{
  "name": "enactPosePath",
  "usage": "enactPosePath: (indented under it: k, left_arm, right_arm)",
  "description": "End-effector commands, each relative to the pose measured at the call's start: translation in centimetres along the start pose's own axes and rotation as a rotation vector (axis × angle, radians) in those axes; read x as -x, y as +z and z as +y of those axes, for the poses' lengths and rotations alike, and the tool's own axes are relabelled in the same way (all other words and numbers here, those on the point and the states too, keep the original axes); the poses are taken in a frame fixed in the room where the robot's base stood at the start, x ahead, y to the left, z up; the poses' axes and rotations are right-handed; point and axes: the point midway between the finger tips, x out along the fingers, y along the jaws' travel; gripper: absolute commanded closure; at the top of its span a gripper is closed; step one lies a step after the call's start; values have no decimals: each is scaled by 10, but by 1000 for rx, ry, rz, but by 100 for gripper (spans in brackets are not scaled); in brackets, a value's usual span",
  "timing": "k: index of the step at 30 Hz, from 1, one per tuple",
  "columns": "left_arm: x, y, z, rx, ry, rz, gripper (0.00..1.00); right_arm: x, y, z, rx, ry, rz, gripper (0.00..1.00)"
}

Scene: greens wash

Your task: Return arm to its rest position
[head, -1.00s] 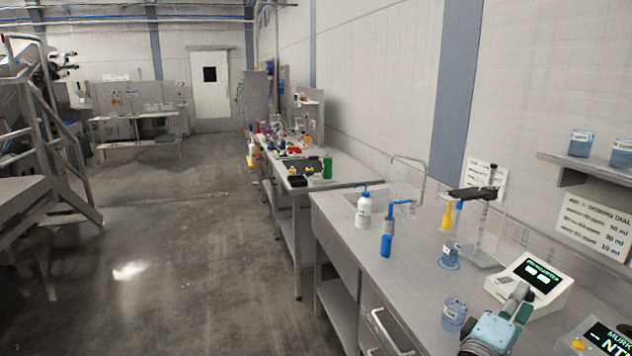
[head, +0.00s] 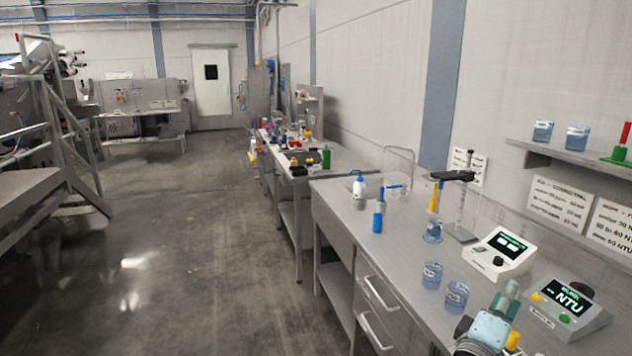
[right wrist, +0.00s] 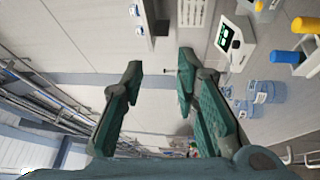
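My right gripper (head: 507,300) is at the lower right of the head view, in front of the bench's near end. In the right wrist view its two green-padded fingers (right wrist: 158,85) stand apart with nothing between them, so it is open and empty. My left gripper is not in the head view. The steel bench (head: 335,205) runs along the right wall. Two beakers of bluish liquid, one farther (head: 432,275) and one nearer (head: 456,297), stand on it left of my right gripper.
A white meter (head: 500,255) and an NTU meter (head: 567,308) stand on the bench. A wall shelf (head: 560,155) holds beakers. The floor (head: 190,270) at left is clear.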

Motion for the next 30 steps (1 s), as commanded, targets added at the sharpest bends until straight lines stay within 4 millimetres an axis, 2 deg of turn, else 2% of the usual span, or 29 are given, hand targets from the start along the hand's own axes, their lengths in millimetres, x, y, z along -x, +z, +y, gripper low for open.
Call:
enactPosePath:
  k: [8,11,14,17,19,23,24,26,27,30]
  left_arm:
    - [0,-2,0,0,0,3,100]
    - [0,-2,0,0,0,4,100]
    - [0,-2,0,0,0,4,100]
    - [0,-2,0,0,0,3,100]
    - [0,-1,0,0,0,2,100]
    - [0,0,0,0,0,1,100]
    - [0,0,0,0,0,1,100]
    - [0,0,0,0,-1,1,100]
    - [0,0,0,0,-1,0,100]
    - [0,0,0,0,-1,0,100]
  right_arm:
    - [1,-31,-38,-117,-96,113,72]
    - [3,-45,-61,-170,-156,162,72]
    - [10,-59,-93,-227,-237,212,72]
    - [21,-70,-133,-287,-340,254,72]
    - [33,-75,-168,-334,-429,276,72]
    - [72,-73,-251,-442,-648,286,72]
    - [88,-68,-277,-476,-720,276,72]
    - [113,-58,-315,-527,-825,248,72]
    - [131,-48,-339,-556,-891,222,72]
    - [176,-18,-393,-626,-1043,135,72]
